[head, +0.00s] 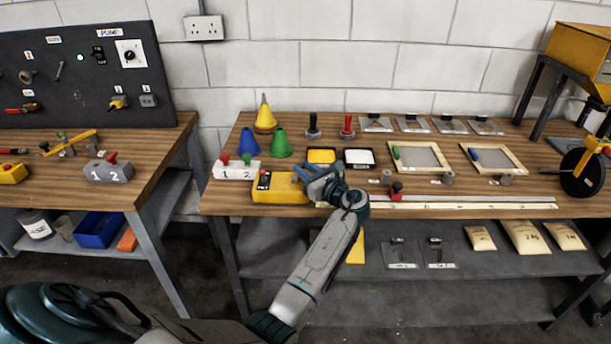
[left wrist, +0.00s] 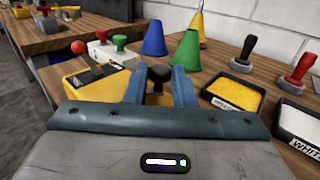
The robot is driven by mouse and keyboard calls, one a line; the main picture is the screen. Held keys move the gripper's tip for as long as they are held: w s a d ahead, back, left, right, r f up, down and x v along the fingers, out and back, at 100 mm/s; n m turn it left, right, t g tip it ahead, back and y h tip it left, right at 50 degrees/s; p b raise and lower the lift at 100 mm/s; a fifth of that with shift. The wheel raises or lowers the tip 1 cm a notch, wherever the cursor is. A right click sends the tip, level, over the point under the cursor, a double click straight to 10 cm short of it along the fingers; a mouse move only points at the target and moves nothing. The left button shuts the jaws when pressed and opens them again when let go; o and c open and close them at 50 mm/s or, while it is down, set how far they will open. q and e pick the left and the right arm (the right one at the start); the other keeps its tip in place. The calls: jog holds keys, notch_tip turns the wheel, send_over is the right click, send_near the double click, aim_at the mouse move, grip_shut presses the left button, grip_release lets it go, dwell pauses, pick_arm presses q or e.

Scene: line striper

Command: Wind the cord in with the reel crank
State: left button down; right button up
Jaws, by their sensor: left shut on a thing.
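A yellow box-shaped reel (head: 278,187) lies near the front edge of the right-hand bench. In the left wrist view the yellow reel (left wrist: 85,88) lies under and ahead of my gripper. My left gripper (head: 316,178) is at the reel's right end. In the left wrist view its blue fingers (left wrist: 159,82) are shut on a black crank knob (left wrist: 160,72). The crank arm below the knob is hidden by the gripper. I cannot make out the cord. My right gripper is not in view.
Yellow and white paint trays (head: 359,159) are behind my gripper. A long pale rail (head: 450,206) runs along the front edge to the right.

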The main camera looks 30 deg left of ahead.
pick_arm(q)
jog(key=n+g, duration=0.1)
jog(key=g, duration=0.1)
jog(key=n+g+b, duration=0.1)
jog(key=w+n+g+b, duration=0.1)
jog(key=g, duration=0.1)
jog(key=shift+a+f+n+g+y, duration=0.1)
jog(key=shift+a+n+g+y, duration=0.2)
jog(key=shift+a+y, duration=0.1)
jog(key=n+g, duration=0.1)
jog(key=g+b, duration=0.1)
jog(key=g, duration=0.1)
jog(key=shift+a+n+b, duration=0.25)
jog(key=shift+n+b, duration=0.05)
jog(key=shift+n, duration=0.1)
jog(key=shift+a+n+g+h+b, duration=0.1)
jog(key=shift+n+g+h+b, duration=0.2)
jog(key=shift+n+g+b, duration=0.4)
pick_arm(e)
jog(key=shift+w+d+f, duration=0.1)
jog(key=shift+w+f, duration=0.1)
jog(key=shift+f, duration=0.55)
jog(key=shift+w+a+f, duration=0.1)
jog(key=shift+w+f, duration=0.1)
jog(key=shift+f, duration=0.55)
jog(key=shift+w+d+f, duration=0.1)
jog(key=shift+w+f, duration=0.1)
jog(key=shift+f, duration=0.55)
